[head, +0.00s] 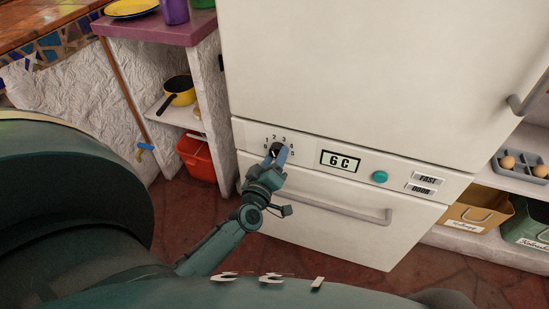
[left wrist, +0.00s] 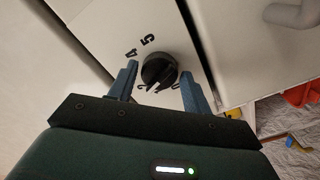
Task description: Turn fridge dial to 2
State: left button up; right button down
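The fridge dial (head: 276,149) is a round black knob on the white control strip, with numbers printed around it. In the left wrist view the dial (left wrist: 157,69) shows between my two blue fingers, with 4 and 5 readable beside it. A pale mark shows on the knob's lower side there; I cannot tell which number it points to. My left gripper (head: 277,156) is at the dial, and it also shows in the left wrist view (left wrist: 160,82). Its fingers are apart, one on each side of the knob, with narrow gaps visible. My right gripper is not in view.
The fridge display (head: 341,161) reads 6 C, with a teal button (head: 380,177) to its right. A drawer handle (head: 345,208) sticks out below. A shelf with a yellow pan (head: 180,96) and a red bin (head: 196,156) stands left of the fridge.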

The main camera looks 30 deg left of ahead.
pick_arm(q)
jog(key=shift+o, duration=1.3)
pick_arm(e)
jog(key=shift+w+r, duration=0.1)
pick_arm(q)
jog(key=p+v, duration=0.1)
jog(key=v, duration=1.2)
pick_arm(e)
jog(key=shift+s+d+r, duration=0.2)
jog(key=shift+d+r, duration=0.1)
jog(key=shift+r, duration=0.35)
pick_arm(q)
jog(key=shift+d+r, duration=0.1)
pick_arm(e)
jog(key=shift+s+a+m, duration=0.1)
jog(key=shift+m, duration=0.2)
